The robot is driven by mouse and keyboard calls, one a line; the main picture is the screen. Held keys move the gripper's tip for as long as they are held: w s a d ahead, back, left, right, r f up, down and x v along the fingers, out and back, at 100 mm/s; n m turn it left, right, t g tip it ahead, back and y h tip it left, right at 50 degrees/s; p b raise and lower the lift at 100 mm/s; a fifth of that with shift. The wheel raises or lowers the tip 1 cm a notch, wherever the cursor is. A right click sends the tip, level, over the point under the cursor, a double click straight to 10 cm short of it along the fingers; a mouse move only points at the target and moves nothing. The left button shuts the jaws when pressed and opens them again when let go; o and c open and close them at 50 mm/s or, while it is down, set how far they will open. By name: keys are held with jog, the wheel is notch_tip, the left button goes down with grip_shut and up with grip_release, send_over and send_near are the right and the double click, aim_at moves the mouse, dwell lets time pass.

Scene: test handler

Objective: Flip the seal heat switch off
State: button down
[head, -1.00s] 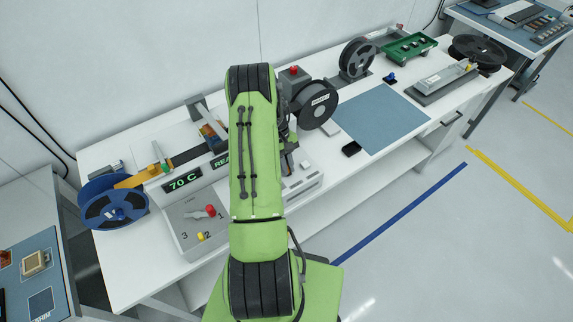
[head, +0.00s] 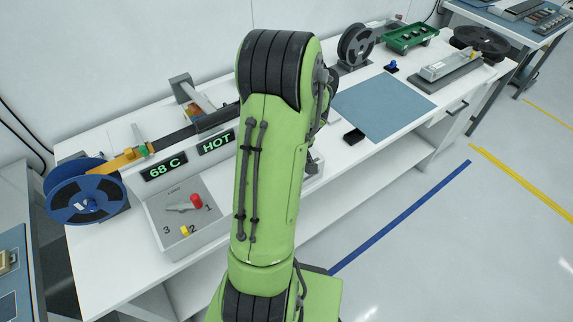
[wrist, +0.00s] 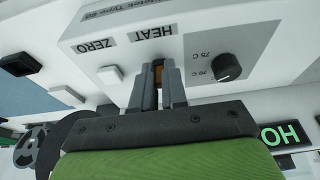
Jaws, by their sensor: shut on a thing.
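In the wrist view, my gripper (wrist: 158,88) is at a light-grey panel labelled HEAT and ZERO. Its two dark fingers are close together on the heat switch (wrist: 157,72), just by the HEAT label (wrist: 154,32). Only a small brownish-orange part of the switch shows between the fingers, so its position cannot be told. In the head view my arm hides the gripper and the switch. The sealer's green displays there read 68 C (head: 164,169) and HOT (head: 215,143).
A black knob (wrist: 228,67) with 70 C and 75 C marks sits beside my fingers. A white button (wrist: 110,75) is under the ZERO label. A blue reel (head: 88,190) and a lever plate with a red knob (head: 196,201) are at the left.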

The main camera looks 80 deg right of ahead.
jog(key=shift+s+a+f+t+h+b, duration=0.3)
jog(key=shift+t+h+b, duration=0.4)
jog(key=shift+b, duration=1.25)
jog(key=c, duration=1.2)
grip_release()
jog(key=shift+r, duration=0.1)
jog(key=shift+o, duration=0.2)
jog(key=p+v, duration=0.2)
jog(key=v, duration=1.3)
jog(key=shift+s+r, duration=0.25)
jog(key=shift+s, duration=0.05)
jog(key=shift+a, duration=0.15)
